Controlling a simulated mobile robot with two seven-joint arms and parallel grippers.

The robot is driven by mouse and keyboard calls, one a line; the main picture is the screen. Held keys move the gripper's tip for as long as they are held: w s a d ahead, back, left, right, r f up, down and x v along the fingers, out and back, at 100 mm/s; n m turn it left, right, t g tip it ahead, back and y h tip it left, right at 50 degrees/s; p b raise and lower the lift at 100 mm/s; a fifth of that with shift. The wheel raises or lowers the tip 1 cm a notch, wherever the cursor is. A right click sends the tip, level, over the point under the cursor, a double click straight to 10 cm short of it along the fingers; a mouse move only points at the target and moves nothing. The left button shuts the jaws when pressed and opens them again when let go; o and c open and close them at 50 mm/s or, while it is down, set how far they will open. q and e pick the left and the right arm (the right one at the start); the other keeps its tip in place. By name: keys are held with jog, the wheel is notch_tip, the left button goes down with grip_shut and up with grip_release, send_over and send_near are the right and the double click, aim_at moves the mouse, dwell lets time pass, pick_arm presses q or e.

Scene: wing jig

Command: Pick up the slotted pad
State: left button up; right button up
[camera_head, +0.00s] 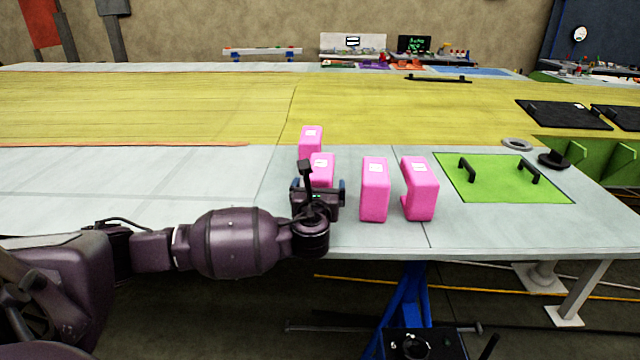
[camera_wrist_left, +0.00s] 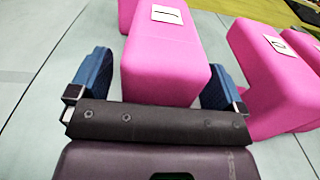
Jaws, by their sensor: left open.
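Several pink pads with white labels stand on the grey table. One pad (camera_head: 321,165) is just beyond my left gripper (camera_head: 318,188). In the left wrist view this pad (camera_wrist_left: 165,65) shows between the two blue fingers (camera_wrist_left: 160,85), which are open and spread on either side; I cannot tell whether they touch it. Another pad (camera_head: 311,137) stands behind it. A third pad (camera_head: 375,192) stands to the right. The rightmost pad (camera_head: 420,192) has a notch in its left side. I cannot tell for sure which is the slotted pad. My right gripper is not in view.
A green plate (camera_head: 510,185) with black handles lies to the right, near a grey ring (camera_head: 517,144) and a black knob (camera_head: 553,159). A large yellow panel (camera_head: 400,105) covers the area behind. The table left of the pads is clear.

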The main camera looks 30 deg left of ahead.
pick_arm(q)
jog(key=c, duration=1.1)
